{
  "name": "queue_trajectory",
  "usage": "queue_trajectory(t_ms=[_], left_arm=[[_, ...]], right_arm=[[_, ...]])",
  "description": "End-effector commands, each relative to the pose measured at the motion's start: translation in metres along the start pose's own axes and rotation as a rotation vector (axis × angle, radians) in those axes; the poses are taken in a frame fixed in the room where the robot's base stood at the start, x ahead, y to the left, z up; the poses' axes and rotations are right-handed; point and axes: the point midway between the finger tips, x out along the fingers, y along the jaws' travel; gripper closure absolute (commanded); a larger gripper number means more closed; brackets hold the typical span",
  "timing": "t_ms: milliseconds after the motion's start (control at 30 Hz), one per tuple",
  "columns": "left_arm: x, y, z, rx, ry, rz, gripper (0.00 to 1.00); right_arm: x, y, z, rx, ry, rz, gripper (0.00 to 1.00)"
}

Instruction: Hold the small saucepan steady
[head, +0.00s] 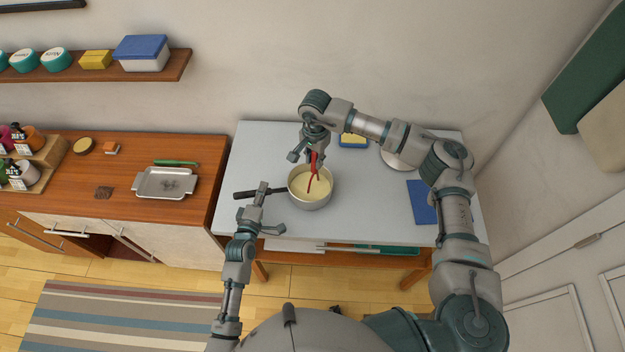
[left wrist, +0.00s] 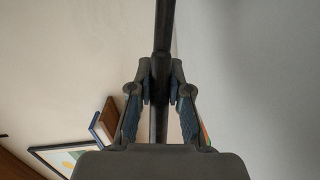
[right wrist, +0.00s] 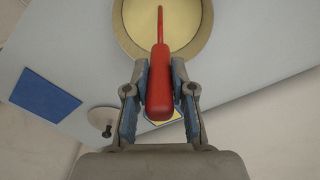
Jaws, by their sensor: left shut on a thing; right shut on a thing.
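The small saucepan (head: 325,200) stands on the pale grey worktop and holds a pale yellow content (head: 308,186). Its dark handle (head: 243,194) points left. My left gripper (head: 262,192) is shut on the handle; in the left wrist view the dark bar of the handle (left wrist: 161,50) runs between the fingers. My right gripper (head: 314,158) is above the pan, shut on a red utensil (right wrist: 160,85) that reaches down into the yellow content. The utensil's lower end is hard to make out. The pan also shows in the right wrist view (right wrist: 126,40).
A blue-and-yellow item (head: 353,141) and a pale round item (head: 396,161), partly behind my right arm, lie on the worktop. A flat blue item (head: 421,203) lies at right. The wooden counter (head: 125,215) at left bears a metal tray (head: 150,184) and a green utensil (head: 176,163).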

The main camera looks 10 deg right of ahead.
Motion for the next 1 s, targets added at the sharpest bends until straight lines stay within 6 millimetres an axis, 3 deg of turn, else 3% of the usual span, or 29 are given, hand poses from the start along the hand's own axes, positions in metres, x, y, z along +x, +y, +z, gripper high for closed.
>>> queue_trajectory(t_ms=[267, 1000], left_arm=[[0.0, 0.002, 0.0, -0.001, 0.001, 0.004, 1.0], [0.0, 0.002, 0.0, -0.001, 0.001, 0.005, 1.0]], right_arm=[[-0.006, -0.001, 0.013, -0.001, 0.001, -0.001, 1.0], [-0.088, -0.002, 0.012, -0.001, 0.001, -0.001, 1.0]])
